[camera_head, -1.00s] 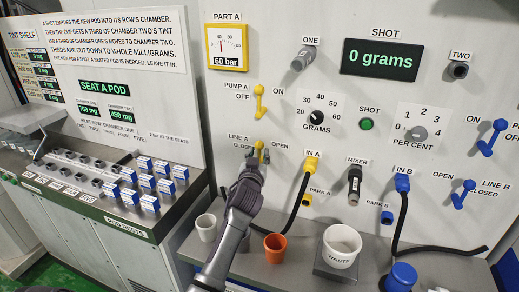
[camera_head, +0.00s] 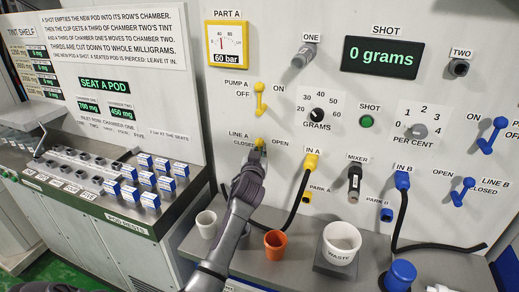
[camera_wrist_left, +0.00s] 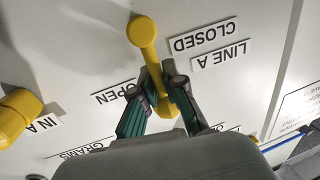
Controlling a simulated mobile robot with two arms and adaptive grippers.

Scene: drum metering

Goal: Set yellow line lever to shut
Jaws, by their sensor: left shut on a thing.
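The yellow line A lever (camera_head: 260,141) is on the wall panel, between the CLOSED label on its left and the OPEN label on its right. My left gripper (camera_head: 257,155) covers much of it in the head view. In the left wrist view, the lever's round yellow end (camera_wrist_left: 142,30) and shaft show clear. The fingers of my left gripper (camera_wrist_left: 160,92) are on both sides of the shaft, shut on it. I cannot tell exactly which setting the lever is at. My right gripper is not in view.
The yellow pump A lever (camera_head: 260,98) is above, and the yellow IN A connector (camera_head: 311,161) with its black hose is to the right. A white cup (camera_head: 206,223), an orange cup (camera_head: 275,244) and a waste bucket (camera_head: 341,243) stand on the shelf below.

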